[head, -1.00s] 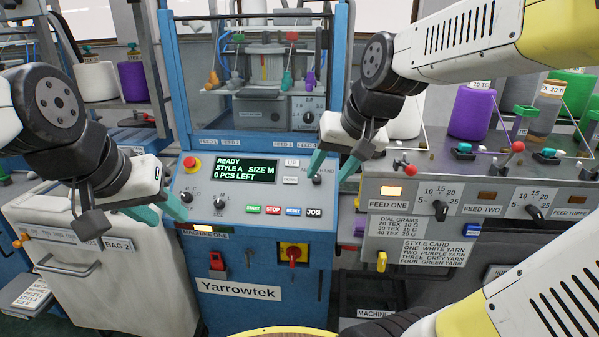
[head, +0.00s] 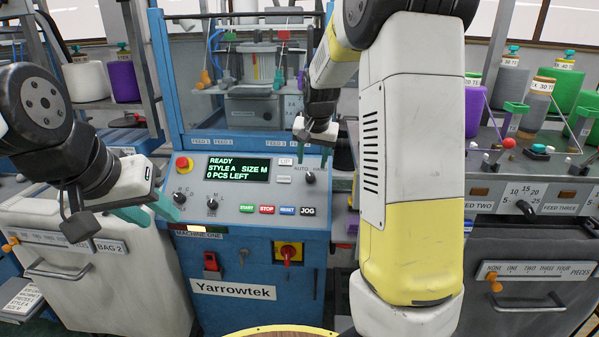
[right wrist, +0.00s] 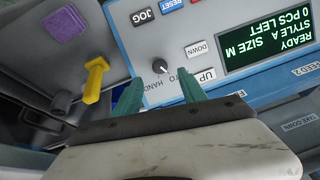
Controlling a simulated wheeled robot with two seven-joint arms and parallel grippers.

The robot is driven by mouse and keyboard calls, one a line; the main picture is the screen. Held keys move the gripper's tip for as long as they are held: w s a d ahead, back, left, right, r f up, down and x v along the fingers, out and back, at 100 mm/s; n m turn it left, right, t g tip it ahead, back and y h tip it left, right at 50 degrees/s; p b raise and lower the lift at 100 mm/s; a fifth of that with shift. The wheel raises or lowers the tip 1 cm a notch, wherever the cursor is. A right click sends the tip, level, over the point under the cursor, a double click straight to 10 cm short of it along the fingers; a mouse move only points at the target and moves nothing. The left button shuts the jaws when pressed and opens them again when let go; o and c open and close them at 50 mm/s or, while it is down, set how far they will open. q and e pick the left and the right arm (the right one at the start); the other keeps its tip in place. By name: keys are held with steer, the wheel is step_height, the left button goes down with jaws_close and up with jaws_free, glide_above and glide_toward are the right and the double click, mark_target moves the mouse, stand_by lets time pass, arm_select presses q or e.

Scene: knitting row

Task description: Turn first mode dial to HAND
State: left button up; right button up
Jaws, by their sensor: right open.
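The first mode dial (head: 309,178) is a small dark knob at the upper right of Machine One's blue-grey panel, under the words AUTO and HAND. In the right wrist view the dial (right wrist: 160,67) shows between and just beyond my fingertips, with a pale pointer mark. I cannot tell which word it points at. My right gripper (head: 309,158) is open above the dial, its teal fingers pointing down at the panel. The fingers (right wrist: 161,78) straddle the dial in the wrist picture, with no visible contact. My left gripper (head: 163,217) is open and empty at the panel's left edge.
The screen (head: 238,169) reads READY, STYLE A, SIZE M, 0 PCS LEFT. UP and DOWN buttons (right wrist: 202,76) sit beside the dial, the JOG button (head: 307,211) below it. A yellow lever (right wrist: 95,80) stands off the panel's side. My right arm hides part of the feed bench.

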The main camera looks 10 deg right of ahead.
mark_target(310, 176)
steer(key=x, duration=0.7)
jaws_close()
